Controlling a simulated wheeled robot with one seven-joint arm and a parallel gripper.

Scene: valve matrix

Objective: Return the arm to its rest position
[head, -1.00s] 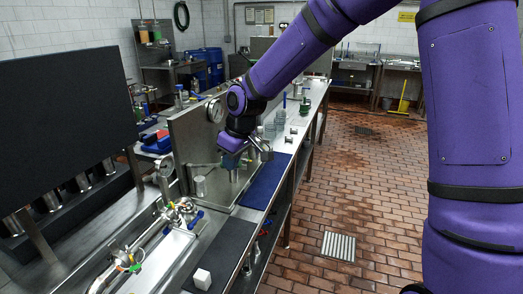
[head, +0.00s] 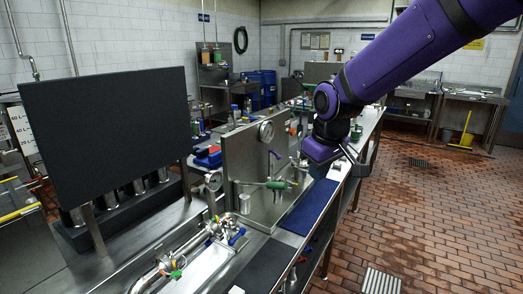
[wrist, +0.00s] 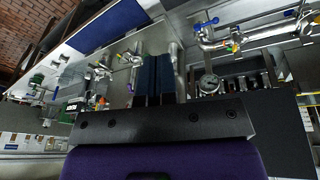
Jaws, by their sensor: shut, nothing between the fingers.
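My purple arm comes in from the upper right of the head view. My gripper (head: 357,167) hangs at its end, over the right side of the steel bench near the blue mat (head: 308,208). In the wrist view the two dark blue fingers (wrist: 154,80) lie side by side, shut, with nothing between them.
A large black board (head: 105,130) stands at the left. Steel piping with coloured handles (head: 205,240) lies at the front of the bench. A dark mat (head: 262,268) is at the front edge. The brick floor (head: 430,220) to the right is open, with a drain grate (head: 381,283).

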